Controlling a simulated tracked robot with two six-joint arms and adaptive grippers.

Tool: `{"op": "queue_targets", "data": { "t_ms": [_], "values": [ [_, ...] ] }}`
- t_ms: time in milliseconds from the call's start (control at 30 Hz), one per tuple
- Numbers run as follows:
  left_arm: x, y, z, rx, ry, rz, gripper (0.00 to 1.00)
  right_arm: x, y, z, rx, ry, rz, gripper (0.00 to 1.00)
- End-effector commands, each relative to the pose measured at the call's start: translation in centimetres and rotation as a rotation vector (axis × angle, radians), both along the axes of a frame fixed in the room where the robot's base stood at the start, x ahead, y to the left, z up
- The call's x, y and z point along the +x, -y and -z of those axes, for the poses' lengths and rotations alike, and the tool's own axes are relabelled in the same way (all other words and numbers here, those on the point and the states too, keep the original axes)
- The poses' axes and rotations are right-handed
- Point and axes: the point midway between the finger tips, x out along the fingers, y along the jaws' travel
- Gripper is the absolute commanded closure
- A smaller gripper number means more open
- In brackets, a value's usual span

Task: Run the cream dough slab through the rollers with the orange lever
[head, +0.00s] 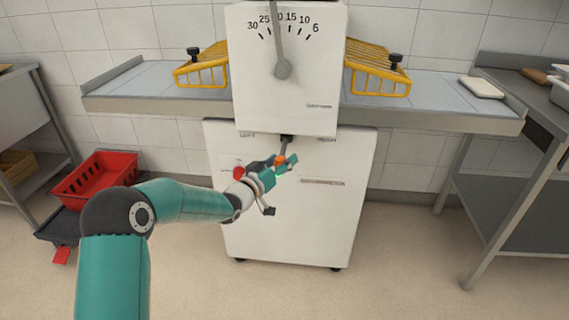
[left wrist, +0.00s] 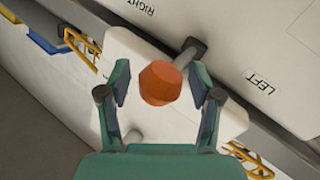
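The cream dough slab (head: 482,87) lies flat on the right-hand belt (head: 440,92) of the white dough sheeter (head: 290,90). The rollers are hidden inside the housing. The lever's orange knob (head: 280,161) is on the machine's front, below the upper housing. In the left wrist view the orange knob (left wrist: 160,83) sits on a grey rod between my left gripper's fingers. My left gripper (head: 283,168) is open around the knob, with a gap on each side in the left wrist view (left wrist: 160,92). My right gripper is not in view.
Yellow wire guards (head: 378,70) stand on both sides of the housing. A dial with a pointer (head: 282,68) is on the front. A red crate (head: 97,178) is at the left. A grey table (head: 520,170) stands at the right, beside the belt's end. LEFT and RIGHT labels flank the lever.

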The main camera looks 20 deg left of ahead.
Motion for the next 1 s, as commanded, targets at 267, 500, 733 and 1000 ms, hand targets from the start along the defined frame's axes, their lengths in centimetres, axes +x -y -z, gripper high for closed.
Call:
{"op": "queue_targets", "data": {
  "t_ms": [267,500,733,1000],
  "values": [
    [-0.1,-0.2,0.1,0.0,-0.003,-0.002,0.35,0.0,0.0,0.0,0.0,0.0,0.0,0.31],
    [-2.1,-0.8,0.2,0.0,-0.005,-0.004,0.35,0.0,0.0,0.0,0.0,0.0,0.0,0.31],
    [-6.3,-1.8,0.2,0.0,-0.005,-0.004,0.35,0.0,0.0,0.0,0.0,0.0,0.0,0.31],
    [-10.5,-2.9,0.2,0.001,-0.003,-0.003,0.35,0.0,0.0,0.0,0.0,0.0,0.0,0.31]
  ]
}}
